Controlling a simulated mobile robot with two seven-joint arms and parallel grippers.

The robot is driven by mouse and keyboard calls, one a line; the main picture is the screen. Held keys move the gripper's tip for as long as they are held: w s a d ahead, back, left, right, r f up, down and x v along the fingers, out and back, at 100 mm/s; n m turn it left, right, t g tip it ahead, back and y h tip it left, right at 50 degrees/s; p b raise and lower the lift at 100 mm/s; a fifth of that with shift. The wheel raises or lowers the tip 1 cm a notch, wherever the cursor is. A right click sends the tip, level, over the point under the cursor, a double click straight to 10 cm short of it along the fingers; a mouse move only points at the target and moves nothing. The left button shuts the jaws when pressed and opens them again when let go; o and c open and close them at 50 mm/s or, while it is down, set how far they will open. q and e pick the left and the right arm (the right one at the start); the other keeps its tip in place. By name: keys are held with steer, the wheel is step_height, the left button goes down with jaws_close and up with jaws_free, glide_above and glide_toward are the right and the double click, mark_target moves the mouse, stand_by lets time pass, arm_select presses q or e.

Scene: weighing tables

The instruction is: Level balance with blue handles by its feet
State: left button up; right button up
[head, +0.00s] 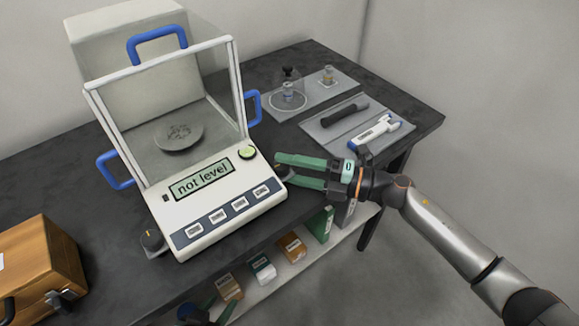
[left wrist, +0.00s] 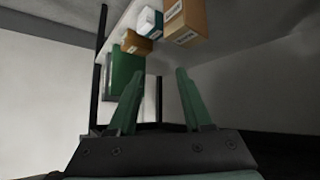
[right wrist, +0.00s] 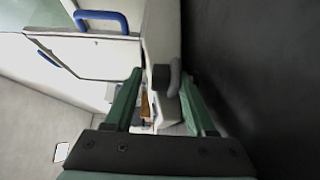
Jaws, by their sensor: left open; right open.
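A dark foot knob (head: 152,240) shows at the front left corner. My right gripper (head: 282,172) is open at the front right corner, its fingers on either side of the foot there. The right wrist view shows that dark foot (right wrist: 162,78) between the fingers; contact cannot be told. My left gripper (left wrist: 158,88) is open and empty, low at the head view's bottom edge.
A wooden case (head: 42,262) stands left of the balance. Boxes (head: 262,267) sit on a shelf below the table edge.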

arm_select(q)
steer(key=shift+w+d+f+b, duration=0.2)
steer(key=shift+w+d+b, duration=0.15)
steer(key=shift+d+b, duration=0.25)
arm_select(e)
steer(key=v, duration=1.2)
steer(key=shift+d, duration=0.2)
arm_select(q)
steer(key=shift+s+a+f, duration=0.1)
steer(key=shift+a+f, duration=0.05)
arm_select(e)
steer(key=shift+s+r, duration=0.1)
